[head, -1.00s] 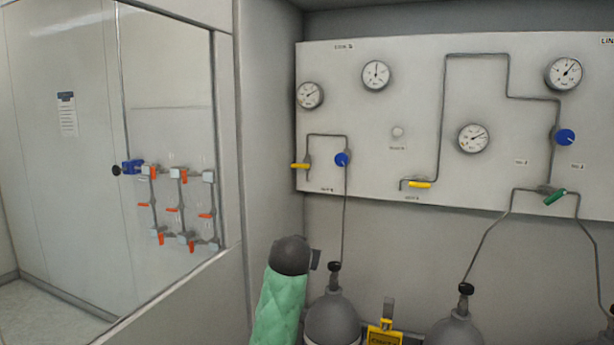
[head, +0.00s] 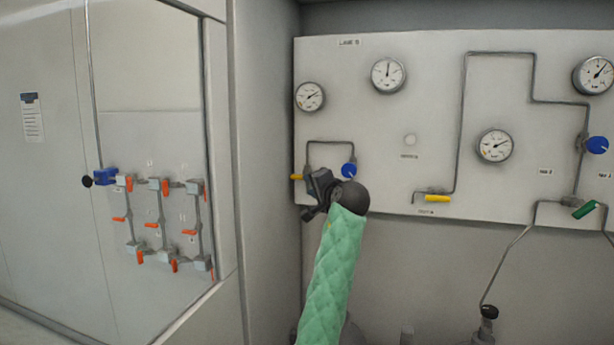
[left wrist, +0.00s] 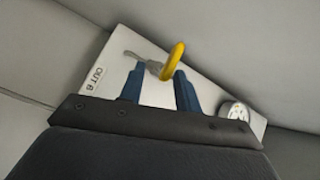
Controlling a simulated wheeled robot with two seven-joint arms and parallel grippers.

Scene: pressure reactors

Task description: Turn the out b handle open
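The out b handle is a yellow lever (head: 297,177) at the left edge of the wall panel, beside the end of a pipe. In the head view my left gripper (head: 313,195) is just right of it, and the gripper and wrist cover part of the pipe and the label. In the left wrist view the yellow handle (left wrist: 175,60) is ahead of the gap between the blue fingers of my left gripper (left wrist: 160,75). The fingers are apart, with nothing clearly held; contact cannot be told. The "OUT B" label (left wrist: 98,78) shows left of them. My right gripper is not in view.
The panel (head: 380,130) carries gauges, pipes, a blue knob (head: 348,170) close to my wrist, another yellow handle (head: 437,198) and a green handle (head: 585,210). A side wall (head: 265,150) stands close left. A cylinder top (head: 488,325) is below.

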